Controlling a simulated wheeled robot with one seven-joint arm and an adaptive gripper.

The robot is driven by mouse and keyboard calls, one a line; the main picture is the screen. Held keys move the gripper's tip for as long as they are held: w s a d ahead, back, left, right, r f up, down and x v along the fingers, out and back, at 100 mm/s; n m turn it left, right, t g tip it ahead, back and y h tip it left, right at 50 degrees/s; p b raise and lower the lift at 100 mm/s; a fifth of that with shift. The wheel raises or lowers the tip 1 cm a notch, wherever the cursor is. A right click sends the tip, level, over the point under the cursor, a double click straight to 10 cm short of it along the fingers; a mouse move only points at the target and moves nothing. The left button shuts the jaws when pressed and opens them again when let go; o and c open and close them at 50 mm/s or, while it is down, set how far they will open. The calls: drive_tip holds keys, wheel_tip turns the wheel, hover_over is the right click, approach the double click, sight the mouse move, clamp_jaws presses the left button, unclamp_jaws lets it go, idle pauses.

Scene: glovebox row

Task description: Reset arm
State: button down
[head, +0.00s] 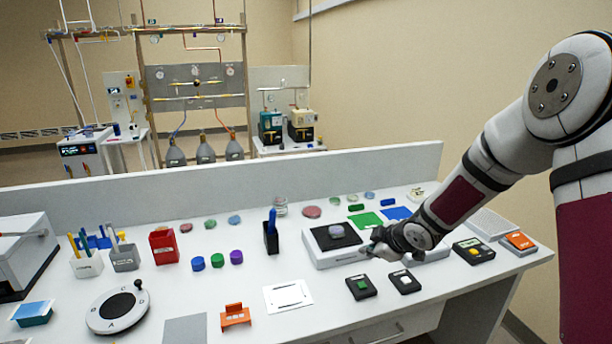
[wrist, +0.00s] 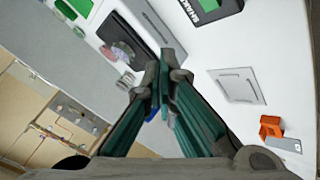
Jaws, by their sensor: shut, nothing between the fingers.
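My arm (head: 470,180) reaches in from the right over the white bench. My gripper (head: 372,250) is shut and empty, just above the bench beside the right edge of a white device with a black top (head: 322,243). A pale round lid-like piece (head: 337,231) lies on that black top. In the wrist view my gripper (wrist: 164,75) points across the bench with its fingertips together and nothing between them.
Two small black boxes (head: 361,287) with green and white marks lie in front of my gripper. A white plate (head: 288,296), a black pen holder (head: 271,238) and an orange stand (head: 235,316) are to the left. A low grey wall (head: 230,183) runs behind.

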drive_tip(key=s+d+r+m+h, duration=0.2)
drive_tip(key=s+r+m+h, duration=0.1)
drive_tip(key=s+r, duration=0.5)
drive_tip(key=s+d+r+m+h, duration=0.2)
drive_tip(key=s+r+m, duration=0.2)
drive_tip(key=s+r, duration=0.5)
drive_tip(key=s+a+r+m+g+y, duration=0.1)
drive_tip(key=s+a+r+m, duration=0.1)
drive_tip(key=s, duration=0.8)
drive_tip(key=s+a+r+m+g+y, duration=0.1)
drive_tip(key=s+r+m, duration=0.3)
drive_tip(key=s, duration=0.7)
drive_tip(key=shift+s+a, duration=0.2)
drive_tip(key=shift+a, duration=0.65)
